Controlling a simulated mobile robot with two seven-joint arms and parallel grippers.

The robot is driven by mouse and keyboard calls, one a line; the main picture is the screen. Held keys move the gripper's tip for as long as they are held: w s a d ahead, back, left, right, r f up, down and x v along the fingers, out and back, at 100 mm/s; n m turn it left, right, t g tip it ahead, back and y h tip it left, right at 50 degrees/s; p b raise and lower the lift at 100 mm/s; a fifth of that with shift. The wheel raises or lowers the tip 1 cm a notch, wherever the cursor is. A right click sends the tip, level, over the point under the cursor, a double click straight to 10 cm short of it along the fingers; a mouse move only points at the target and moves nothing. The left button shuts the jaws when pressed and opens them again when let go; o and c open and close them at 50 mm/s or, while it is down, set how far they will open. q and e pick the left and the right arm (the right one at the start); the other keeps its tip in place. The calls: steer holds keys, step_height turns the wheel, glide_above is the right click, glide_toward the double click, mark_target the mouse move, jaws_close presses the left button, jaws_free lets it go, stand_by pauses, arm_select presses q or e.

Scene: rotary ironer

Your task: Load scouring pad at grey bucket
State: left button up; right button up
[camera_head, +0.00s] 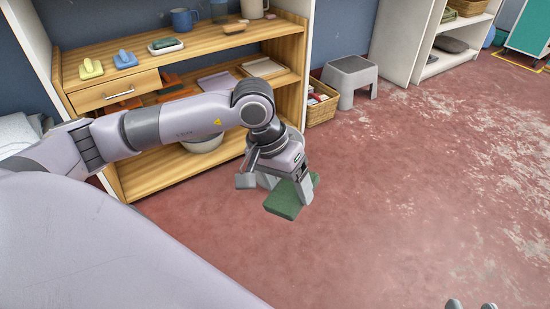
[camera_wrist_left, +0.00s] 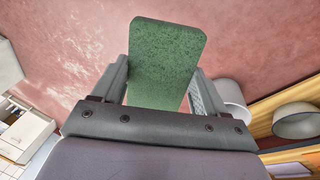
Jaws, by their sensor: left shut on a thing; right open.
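My left gripper (camera_head: 281,187) is shut on a green scouring pad (camera_head: 285,203) and holds it above the red floor, in front of the wooden shelf. In the left wrist view the pad (camera_wrist_left: 165,62) sticks out beyond the two fingers. A pale grey round container (camera_wrist_left: 234,96), perhaps the grey bucket, shows beside the right-hand finger there, partly hidden by it. I cannot make this container out surely in the head view. Only the fingertips of my right gripper (camera_head: 470,305) show at the bottom edge; they are apart and empty.
The wooden shelf (camera_head: 150,178) holds yellow and blue items, mugs and trays. A pale bowl (camera_head: 205,144) is on its lower level, partly behind my left arm. A wicker basket (camera_head: 321,108) and a grey step stool (camera_head: 350,78) stand right of it. The floor to the right is clear.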

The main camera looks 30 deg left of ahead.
arm_select(q)
step_height(320, 180, down, 24)
stand_by(2.2)
stand_by(1.9)
steer(key=shift+r+p, duration=1.4)
steer(key=shift+r, duration=0.55)
